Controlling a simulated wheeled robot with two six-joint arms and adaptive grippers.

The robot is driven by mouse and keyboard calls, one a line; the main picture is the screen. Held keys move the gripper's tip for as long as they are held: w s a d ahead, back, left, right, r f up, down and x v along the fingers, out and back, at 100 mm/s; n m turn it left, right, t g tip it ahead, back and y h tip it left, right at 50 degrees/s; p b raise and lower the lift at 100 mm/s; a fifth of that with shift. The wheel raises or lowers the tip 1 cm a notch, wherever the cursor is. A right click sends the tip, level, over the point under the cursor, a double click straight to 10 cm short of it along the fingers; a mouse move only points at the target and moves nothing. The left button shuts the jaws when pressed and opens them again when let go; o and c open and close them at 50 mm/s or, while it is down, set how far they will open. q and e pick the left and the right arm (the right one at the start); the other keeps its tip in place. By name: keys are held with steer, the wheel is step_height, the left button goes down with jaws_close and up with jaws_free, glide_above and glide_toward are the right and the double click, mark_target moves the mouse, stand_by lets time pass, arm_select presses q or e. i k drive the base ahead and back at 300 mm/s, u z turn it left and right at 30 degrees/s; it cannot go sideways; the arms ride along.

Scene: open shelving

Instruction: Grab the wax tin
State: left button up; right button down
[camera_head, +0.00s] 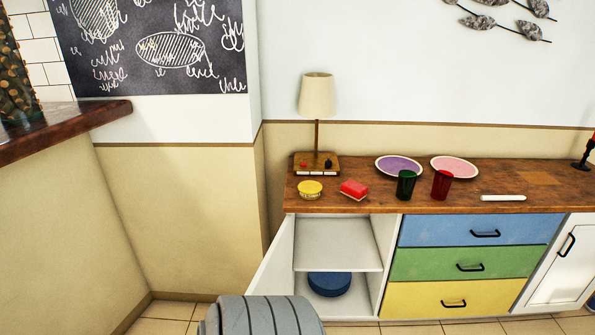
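A small round yellow tin (310,190) sits on the wooden cabinet top (440,193), near its left front corner. It looks like the wax tin, but any label is too small to read. It stands in front of the lamp base and left of a red block (354,188), apart from it. A blue round container (329,284) lies on the lower level of the open shelf compartment below. Neither of my grippers shows in the head view.
A lamp (317,95) stands behind the yellow tin. Green (405,185) and red (441,185) cups, purple (399,166) and pink (454,167) plates are to the right. The cabinet's left door (274,272) stands open. A wooden counter (65,130) is at left.

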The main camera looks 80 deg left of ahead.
mark_target(307, 188)
steer(key=u, duration=0.7)
steer(key=i, duration=0.75)
steer(key=u, duration=0.85)
